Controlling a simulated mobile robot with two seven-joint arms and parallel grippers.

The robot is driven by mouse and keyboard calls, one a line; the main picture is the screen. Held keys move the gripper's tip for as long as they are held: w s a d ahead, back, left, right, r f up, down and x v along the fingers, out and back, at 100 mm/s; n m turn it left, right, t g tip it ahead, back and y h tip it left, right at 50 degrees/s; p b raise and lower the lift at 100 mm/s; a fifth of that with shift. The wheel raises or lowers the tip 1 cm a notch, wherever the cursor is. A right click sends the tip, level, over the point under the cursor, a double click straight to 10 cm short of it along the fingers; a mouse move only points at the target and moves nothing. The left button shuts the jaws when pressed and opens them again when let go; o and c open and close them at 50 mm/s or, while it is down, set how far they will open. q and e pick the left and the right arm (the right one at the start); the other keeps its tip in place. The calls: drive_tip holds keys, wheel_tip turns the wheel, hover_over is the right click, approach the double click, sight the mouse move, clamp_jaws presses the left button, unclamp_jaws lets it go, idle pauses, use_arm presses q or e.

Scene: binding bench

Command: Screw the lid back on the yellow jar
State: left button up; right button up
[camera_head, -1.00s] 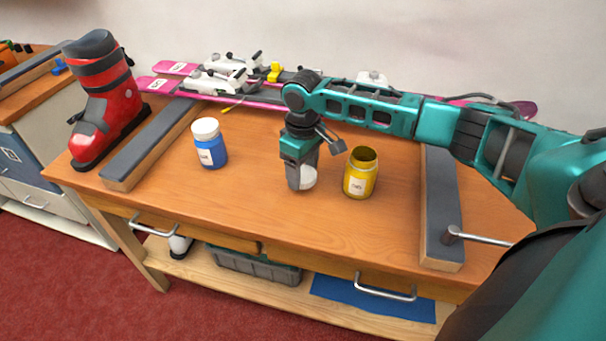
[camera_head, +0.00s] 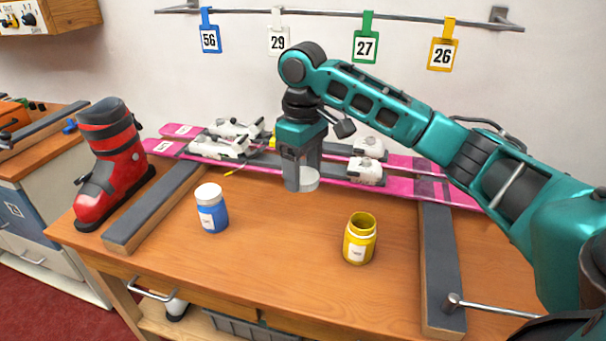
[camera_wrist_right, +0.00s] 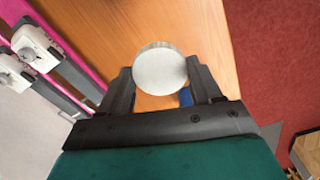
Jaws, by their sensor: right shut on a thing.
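The yellow jar (camera_head: 360,240) stands upright and open on the bench, right of the middle in the head view. Its dark mouth faces up. My right gripper (camera_head: 302,182) is shut on a white round lid (camera_head: 309,181), held above the bench, up and to the left of the jar and apart from it. In the right wrist view the lid (camera_wrist_right: 160,70) sits between the two fingertips (camera_wrist_right: 160,84). My left gripper is in neither view.
A blue jar with a white lid (camera_head: 211,208) stands left of the middle. Pink skis (camera_head: 400,187) lie along the back. Dark padded bars (camera_head: 440,265) flank the work area, and a red ski boot (camera_head: 105,165) stands at the left. The bench front is clear.

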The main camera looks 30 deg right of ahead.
drive_tip(key=s+a+f+m, duration=0.4)
drive_tip(key=s+a, duration=0.3)
drive_tip(key=a, duration=0.4)
drive_tip(key=shift+m, duration=0.3)
